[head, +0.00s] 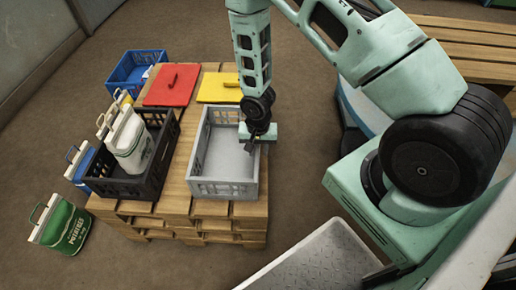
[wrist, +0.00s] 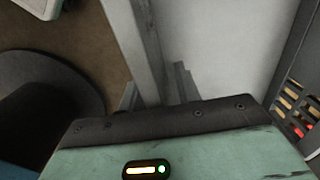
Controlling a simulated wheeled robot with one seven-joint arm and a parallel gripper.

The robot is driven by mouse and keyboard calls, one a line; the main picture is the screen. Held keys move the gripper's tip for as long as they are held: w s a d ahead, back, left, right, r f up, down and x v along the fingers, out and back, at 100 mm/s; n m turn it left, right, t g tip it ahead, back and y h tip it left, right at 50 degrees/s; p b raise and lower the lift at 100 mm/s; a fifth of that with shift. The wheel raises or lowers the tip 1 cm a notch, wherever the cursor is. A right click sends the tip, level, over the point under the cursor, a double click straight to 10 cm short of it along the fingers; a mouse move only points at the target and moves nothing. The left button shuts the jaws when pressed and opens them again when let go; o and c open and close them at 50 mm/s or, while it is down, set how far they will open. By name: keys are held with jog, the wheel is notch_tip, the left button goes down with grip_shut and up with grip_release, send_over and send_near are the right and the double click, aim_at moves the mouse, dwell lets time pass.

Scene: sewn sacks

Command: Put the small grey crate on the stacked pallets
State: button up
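The small grey crate (head: 223,189) sits upright on the stacked pallets (head: 210,210), to the right of the black crate. It looks empty. My gripper (head: 248,143) is at the crate's right wall in the head view. In the wrist view, the crate's wall (wrist: 143,50) runs between the two fingers of my gripper (wrist: 157,90). The fingers look apart, with a narrow gap on the right of the wall. The crate's pale floor (wrist: 225,40) shows on the right there. The fingertips' lower ends are hidden.
A black crate (head: 125,187) holding a white sack (head: 130,140) stands left of the grey crate. Red (head: 172,85) and yellow (head: 219,88) lids lie behind. A blue crate (head: 133,70) and several sacks are at the left. Another slatted wooden stack (head: 470,45) is at top right.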

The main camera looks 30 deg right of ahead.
jog(key=shift+r, duration=0.1)
notch_tip(320, 180, up, 12)
jog(key=p, duration=0.3)
jog(key=shift+p, duration=0.3)
jog(key=shift+a+r, duration=0.15)
jog(key=shift+r, duration=0.1)
jog(key=s+a+r+n, duration=0.3)
jog(key=a+r+n, duration=0.15)
jog(key=r, duration=0.35)
jog(key=s+a+r+n, duration=0.3)
jog(key=a+r, duration=0.3)
jog(key=r, duration=0.1)
jog(key=s+a+r+n, duration=0.4)
jog(key=s+r+n, duration=0.3)
jog(key=s, duration=0.6)
notch_tip(320, 180, up, 3)
jog(key=shift+s+f+y, duration=0.2)
jog(key=shift+s+y, duration=0.1)
notch_tip(320, 180, up, 22)
jog(key=p, duration=2.1)
jog(key=shift+p, duration=0.4)
